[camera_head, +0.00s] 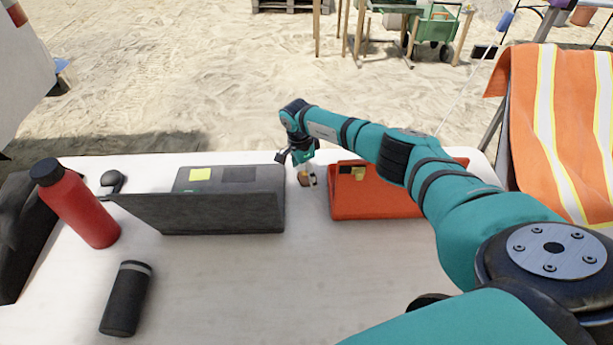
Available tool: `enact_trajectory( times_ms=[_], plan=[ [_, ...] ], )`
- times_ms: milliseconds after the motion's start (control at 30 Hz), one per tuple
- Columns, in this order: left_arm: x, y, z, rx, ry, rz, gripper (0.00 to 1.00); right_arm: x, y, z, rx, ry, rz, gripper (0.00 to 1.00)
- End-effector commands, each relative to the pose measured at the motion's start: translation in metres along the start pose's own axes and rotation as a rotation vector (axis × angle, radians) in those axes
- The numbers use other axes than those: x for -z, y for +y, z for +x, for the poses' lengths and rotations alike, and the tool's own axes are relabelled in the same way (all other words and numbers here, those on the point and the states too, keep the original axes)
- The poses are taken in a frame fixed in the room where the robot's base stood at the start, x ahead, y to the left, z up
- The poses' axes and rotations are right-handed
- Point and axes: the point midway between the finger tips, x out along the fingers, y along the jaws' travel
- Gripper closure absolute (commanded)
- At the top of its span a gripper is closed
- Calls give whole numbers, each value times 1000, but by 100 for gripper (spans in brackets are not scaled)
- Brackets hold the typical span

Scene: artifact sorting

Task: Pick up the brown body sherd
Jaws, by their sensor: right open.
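A small brown piece (304,178), which looks like the brown body sherd, lies on the white table between a black bin and an orange bin. My right arm reaches in from the right, over the orange bin. My right gripper (298,167) is open, just above and beside the brown piece. Its fingers partly hide the piece, and I cannot tell whether they touch it. My left gripper is not in view.
The black bin (230,219) with a yellow label stands left of the gripper; the orange bin (375,206) stands right. A red bottle (83,208), a black cylinder (127,299) and a dark bag (22,238) are at left. The table's front middle is clear.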

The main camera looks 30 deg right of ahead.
Motion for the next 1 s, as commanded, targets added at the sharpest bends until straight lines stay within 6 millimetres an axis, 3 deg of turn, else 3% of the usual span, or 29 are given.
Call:
enact_trajectory(
  times_ms=[267, 733, 1000],
  plan=[
    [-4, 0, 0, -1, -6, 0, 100, 0, 0, 4, 2, -1, -1, 13],
    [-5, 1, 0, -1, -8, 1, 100, 0, 0, 4, 2, 0, 0, 73],
    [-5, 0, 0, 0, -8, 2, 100, 1, -1, 1, 3, 0, 0, 74]
  ],
)
